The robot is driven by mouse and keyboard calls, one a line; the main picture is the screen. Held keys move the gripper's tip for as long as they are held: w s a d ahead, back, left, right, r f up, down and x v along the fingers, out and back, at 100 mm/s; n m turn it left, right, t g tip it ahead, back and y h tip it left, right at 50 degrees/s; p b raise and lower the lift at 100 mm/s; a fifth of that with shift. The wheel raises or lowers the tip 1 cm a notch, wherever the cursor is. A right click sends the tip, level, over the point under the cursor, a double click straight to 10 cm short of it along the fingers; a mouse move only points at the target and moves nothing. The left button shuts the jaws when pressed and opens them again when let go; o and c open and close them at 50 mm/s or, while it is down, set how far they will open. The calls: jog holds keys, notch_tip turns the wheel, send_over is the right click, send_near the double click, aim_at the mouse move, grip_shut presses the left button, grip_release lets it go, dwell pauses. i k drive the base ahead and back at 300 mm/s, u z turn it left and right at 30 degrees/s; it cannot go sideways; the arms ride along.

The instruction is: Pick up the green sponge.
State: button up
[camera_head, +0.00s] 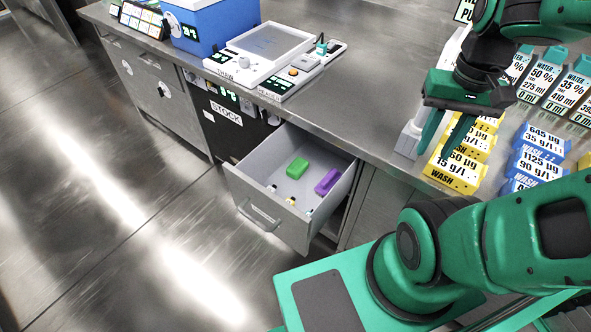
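The green sponge (297,168) lies inside an open grey drawer (250,180) below the counter, near the middle of the view. A purple block (328,182) lies to its right in the same drawer. My gripper (440,145) is up and to the right, above the counter edge, beside the yellow wash containers. Its two green fingers point down and stand apart with nothing visible between them. It is well apart from the sponge.
Small vials (291,200) lie in the drawer's front part. On the counter stand a white device with a tray (262,52), a blue box (205,25), yellow wash containers (458,168) and blue ones (535,150). The floor left of the drawer is clear.

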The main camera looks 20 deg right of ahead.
aim_at(297, 168)
jog(key=z, duration=1.7)
jog(key=k, duration=1.15)
jog(key=u, duration=1.6)
jog(key=i, duration=1)
jog(key=z, duration=0.05)
